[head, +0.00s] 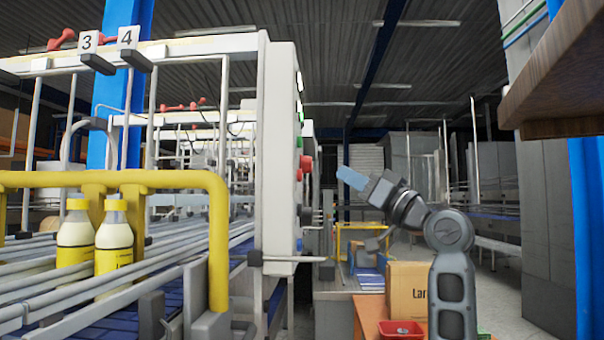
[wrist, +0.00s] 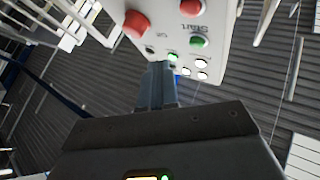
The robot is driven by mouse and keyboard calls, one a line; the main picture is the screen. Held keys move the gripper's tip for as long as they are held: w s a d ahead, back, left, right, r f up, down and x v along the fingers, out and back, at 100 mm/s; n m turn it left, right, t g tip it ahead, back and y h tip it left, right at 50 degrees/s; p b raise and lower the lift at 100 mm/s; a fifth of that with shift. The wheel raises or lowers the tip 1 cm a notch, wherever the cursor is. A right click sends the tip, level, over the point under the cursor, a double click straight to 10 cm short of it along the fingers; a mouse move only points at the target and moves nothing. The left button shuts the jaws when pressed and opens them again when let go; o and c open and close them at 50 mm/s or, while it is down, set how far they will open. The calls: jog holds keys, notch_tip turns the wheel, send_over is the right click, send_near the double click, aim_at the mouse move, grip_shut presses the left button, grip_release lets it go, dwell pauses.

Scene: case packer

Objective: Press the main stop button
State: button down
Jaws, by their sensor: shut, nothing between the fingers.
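The white control panel (head: 279,150) stands left of centre in the head view, seen almost edge-on. A large red button (head: 307,163) juts from its right face. In the wrist view the panel (wrist: 165,38) shows a large red button (wrist: 136,24), a second red button (wrist: 192,7) and a green button (wrist: 199,42) beside the word "Start". I cannot read a label that names the main stop. My gripper (head: 343,174) is shut and empty, to the right of the panel and apart from the buttons. Its fingers (wrist: 159,72) overlap the panel's lower edge in the wrist view.
A yellow rail (head: 217,240) and a conveyor with two bottles (head: 114,240) lie left of the panel. A cardboard box (head: 407,288) and a red tray (head: 402,329) are below my arm. A wooden shelf edge (head: 560,75) hangs at upper right.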

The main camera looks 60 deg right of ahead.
jog(key=shift+w+a+p, duration=0.15)
jog(key=shift+w+a, duration=0.2)
jog(key=shift+w, duration=0.5)
jog(key=shift+w+a+p, duration=0.1)
jog(key=shift+w+a, duration=0.25)
jog(key=shift+w, duration=0.45)
jog(key=shift+w+a+p, duration=0.15)
jog(key=shift+w+a, duration=0.2)
jog(key=shift+w, duration=0.5)
jog(key=shift+w, duration=0.1)
jog(key=shift+w+a, duration=0.15)
jog(key=shift+w, duration=0.15)
jog(key=shift+w+a, duration=0.2)
jog(key=shift+w, duration=0.25)
dwell(0.9)
dwell(0.3)
jog(key=shift+s+d, duration=0.35)
jog(key=shift+s, duration=0.5)
jog(key=shift+s+d+b, duration=0.25)
jog(key=shift+s+d, duration=0.05)
jog(key=shift+s, duration=0.5)
jog(key=shift+s+d+b, duration=0.25)
jog(key=shift+s+d, duration=0.1)
jog(key=shift+s, duration=0.4)
jog(key=shift+s+d+b, duration=0.25)
jog(key=shift+s+d, duration=0.05)
jog(key=shift+s, duration=0.5)
